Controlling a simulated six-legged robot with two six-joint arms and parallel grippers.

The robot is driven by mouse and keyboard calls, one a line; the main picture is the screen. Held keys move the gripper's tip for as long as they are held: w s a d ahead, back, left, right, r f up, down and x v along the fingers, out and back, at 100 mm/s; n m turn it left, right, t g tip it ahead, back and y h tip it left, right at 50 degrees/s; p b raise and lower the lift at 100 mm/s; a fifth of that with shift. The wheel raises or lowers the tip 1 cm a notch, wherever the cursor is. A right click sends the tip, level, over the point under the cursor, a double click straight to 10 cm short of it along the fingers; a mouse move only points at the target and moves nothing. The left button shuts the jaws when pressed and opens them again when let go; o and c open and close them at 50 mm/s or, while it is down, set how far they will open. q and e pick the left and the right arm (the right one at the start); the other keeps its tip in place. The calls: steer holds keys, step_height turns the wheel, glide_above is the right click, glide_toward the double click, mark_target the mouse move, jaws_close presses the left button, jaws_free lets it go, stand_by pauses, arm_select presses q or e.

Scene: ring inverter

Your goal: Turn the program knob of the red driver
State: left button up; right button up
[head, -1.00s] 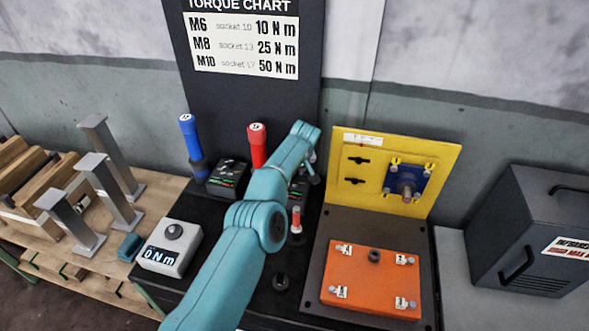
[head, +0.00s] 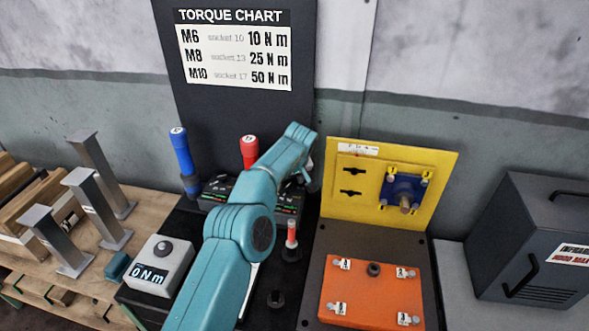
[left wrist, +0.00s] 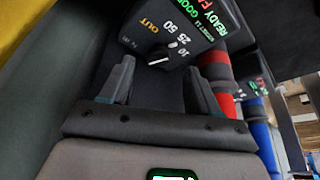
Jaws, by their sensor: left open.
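The red driver (head: 249,150) stands upright behind my left arm in the head view, its lower part hidden. In the left wrist view its red body (left wrist: 222,88) lies right of the fingers. A dark control box (left wrist: 195,30) there bears the words READY and GOOD, and the marks OUT, 10, 25 and 50. Its program knob (left wrist: 159,60) has a white pointer and lies beyond and between the fingertips, apart from them. My left gripper (left wrist: 158,75) is open and empty; in the head view it is mostly hidden behind its own wrist. My right gripper is not in view.
A blue driver (head: 182,152) stands left of the red one. A grey 0 Nm meter (head: 160,265) is at front left. A small red-topped tool (head: 292,235) stands right of my arm. A yellow panel (head: 338,205) and an orange plate (head: 350,290) are further right.

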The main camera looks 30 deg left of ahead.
arm_select(q)
steer(key=v, duration=1.3)
steer(key=shift+r+b, duration=0.25)
steer(key=shift+b, duration=0.1)
steer(key=shift+w+a, duration=0.1)
